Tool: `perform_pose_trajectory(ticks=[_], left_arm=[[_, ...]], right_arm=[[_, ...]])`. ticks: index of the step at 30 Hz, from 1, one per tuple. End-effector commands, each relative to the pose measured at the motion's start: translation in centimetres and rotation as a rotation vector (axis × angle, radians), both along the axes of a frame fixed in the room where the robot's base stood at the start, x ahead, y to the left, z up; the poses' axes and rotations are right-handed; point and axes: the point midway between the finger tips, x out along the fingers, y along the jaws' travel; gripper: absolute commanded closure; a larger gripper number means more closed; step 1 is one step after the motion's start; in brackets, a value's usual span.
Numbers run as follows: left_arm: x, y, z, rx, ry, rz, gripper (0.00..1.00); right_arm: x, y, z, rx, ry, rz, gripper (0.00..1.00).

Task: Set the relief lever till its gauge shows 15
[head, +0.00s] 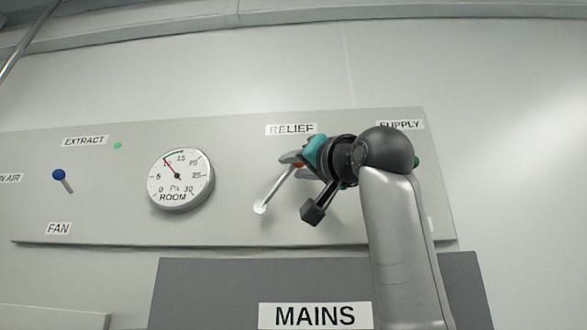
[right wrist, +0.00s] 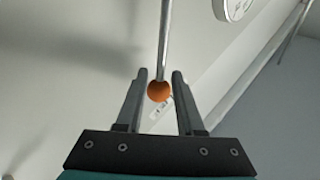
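The relief lever (head: 278,188) is a pale rod under the RELIEF label (head: 291,129). It slants up and right from a white round end to an orange knob (head: 299,165). In the right wrist view the orange knob (right wrist: 158,92) sits between the two fingers of my right gripper (right wrist: 160,75), with a narrow gap at least on the right. My right gripper (head: 297,162) is open around the knob, partly hiding it in the head view. The round ROOM gauge (head: 181,178), marked in Pa, has its red needle near 10. My left gripper is not in view.
A blue-knobbed FAN lever (head: 59,175) and a small green light (head: 117,146) are at the panel's left. The SUPPLY label (head: 400,125) and a green knob (head: 417,162) are partly behind my right arm. The grey MAINS box (head: 210,290) is below.

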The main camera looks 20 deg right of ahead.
Motion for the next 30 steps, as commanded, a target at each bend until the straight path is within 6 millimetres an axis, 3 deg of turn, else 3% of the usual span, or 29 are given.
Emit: perform_pose_trajectory(ticks=[9,14,30], left_arm=[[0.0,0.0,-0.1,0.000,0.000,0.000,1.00],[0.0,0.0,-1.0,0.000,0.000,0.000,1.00],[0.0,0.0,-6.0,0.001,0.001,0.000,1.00]], right_arm=[[0.1,0.1,-0.3,-0.004,0.008,0.003,0.57],[-1.2,-0.1,-1.0,-0.003,0.006,0.003,0.57],[-11.8,-2.1,-5.3,-0.001,0.001,0.000,0.57]])
